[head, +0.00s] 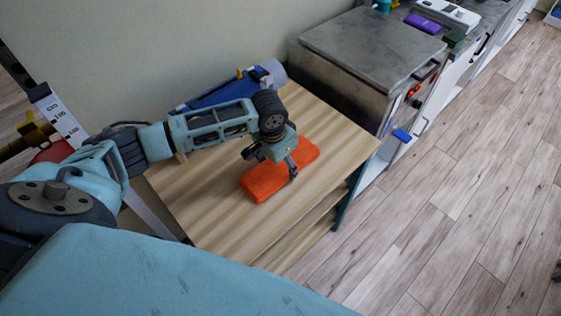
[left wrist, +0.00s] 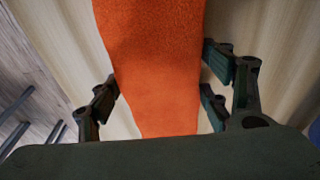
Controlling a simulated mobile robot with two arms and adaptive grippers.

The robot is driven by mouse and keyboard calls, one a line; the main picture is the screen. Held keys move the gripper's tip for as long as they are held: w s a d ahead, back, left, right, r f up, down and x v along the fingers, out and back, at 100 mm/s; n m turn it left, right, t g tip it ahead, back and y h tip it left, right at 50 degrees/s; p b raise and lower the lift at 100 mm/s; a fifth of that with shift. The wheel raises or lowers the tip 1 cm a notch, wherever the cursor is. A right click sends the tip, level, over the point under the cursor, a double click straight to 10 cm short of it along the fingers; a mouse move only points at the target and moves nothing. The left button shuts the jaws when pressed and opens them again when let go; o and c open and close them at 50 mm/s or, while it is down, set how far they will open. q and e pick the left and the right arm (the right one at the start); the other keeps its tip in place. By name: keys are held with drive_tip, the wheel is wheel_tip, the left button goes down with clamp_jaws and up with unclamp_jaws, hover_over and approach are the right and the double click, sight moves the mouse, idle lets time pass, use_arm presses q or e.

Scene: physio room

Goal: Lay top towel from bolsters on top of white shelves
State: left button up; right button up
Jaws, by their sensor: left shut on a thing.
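An orange folded towel (head: 262,182) is over a light wooden top (head: 205,215) in the head view. My left gripper (head: 285,168) reaches down over it, shut on the towel. In the left wrist view the towel (left wrist: 160,60) runs between the finger pairs of the left gripper (left wrist: 160,98), with pale wood on both sides. I cannot tell whether the towel touches the wood or is slightly raised. White shelf or cabinet fronts (head: 428,118) show to the right, partly hidden under a grey top. My right gripper is out of view. No bolster is clearly recognisable.
A blue rolled item (head: 222,95) lies at the back of the wooden top, against the wall. A grey metal-topped box (head: 370,48) stands right behind. A purple item (head: 422,24) is farther off. A light blue surface (head: 150,275) fills the front left. The wooden floor (head: 460,200) is clear.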

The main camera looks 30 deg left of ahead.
use_arm(q)
drive_tip(key=o, duration=1.2)
drive_tip(key=shift+f, duration=0.1)
drive_tip(key=shift+o, duration=0.3)
